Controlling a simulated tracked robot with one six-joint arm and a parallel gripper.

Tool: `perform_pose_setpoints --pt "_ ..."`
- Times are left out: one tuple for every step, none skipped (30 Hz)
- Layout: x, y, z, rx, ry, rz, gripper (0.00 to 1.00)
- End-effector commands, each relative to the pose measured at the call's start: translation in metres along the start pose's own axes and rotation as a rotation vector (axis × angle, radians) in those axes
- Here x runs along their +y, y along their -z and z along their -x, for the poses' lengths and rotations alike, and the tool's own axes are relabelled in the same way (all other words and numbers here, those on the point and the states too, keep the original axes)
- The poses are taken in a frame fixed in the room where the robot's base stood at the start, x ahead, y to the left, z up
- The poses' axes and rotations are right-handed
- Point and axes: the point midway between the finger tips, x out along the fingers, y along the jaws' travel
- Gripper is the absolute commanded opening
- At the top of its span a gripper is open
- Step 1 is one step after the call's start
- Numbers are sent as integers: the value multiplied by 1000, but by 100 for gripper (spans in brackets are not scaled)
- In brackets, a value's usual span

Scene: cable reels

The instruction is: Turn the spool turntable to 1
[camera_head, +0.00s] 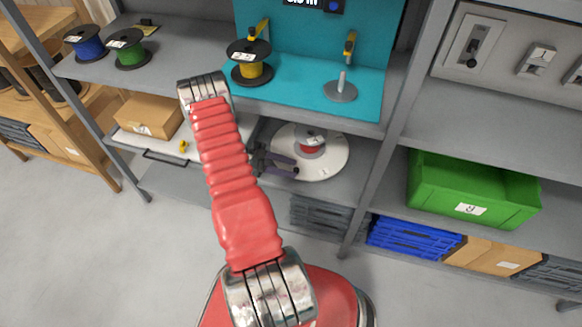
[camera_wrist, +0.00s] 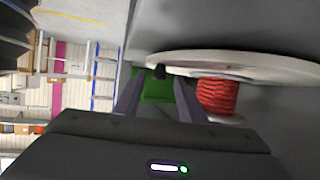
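The spool turntable (camera_head: 335,157) is a white disc on the middle shelf, below the teal panel. A spool with red cable (camera_head: 312,148) stands on it, with a numbered tag on top. Small marks on the disc are too small to read surely. My gripper (camera_head: 295,168) reaches over the disc's left part, its two dark fingers apart. In the wrist view, the disc (camera_wrist: 230,62) and the red cable (camera_wrist: 218,95) show upside down. A small black knob (camera_wrist: 160,71) at the disc shows between the open fingertips (camera_wrist: 157,82); whether they touch it cannot be told.
A shelf post (camera_head: 372,170) stands right of the turntable, and the teal board (camera_head: 300,85) is above. A cardboard box (camera_head: 150,115) lies left on a tray. A green crate (camera_head: 470,190) is right. Blue, green and yellow spools stand on the upper shelf.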

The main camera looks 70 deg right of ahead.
Motion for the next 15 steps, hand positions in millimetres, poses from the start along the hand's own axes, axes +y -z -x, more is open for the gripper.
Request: perform_pose_setpoints --pt "-1 0 7 -1 3 -1 37" --pt "0 0 12 -1 3 -1 37" --pt "0 0 18 -1 3 -1 37" --pt "-1 0 22 -1 3 -1 37" --pt "-1 0 27 0 2 -1 37" --pt "0 0 34 -1 2 0 37" --pt "-1 0 40 -1 3 -1 37" --pt "-1 0 45 -1 3 -1 37" --pt "-1 0 52 -1 2 -2 37" --pt "-1 0 58 -1 2 -2 37" --pt "-1 0 63 -1 3 -2 37" --pt "-1 0 70 -2 3 -1 37" --pt "0 0 75 -1 2 -1 37" --pt "-1 0 80 -1 2 -2 37" --pt "-1 -1 87 -2 3 -2 37"
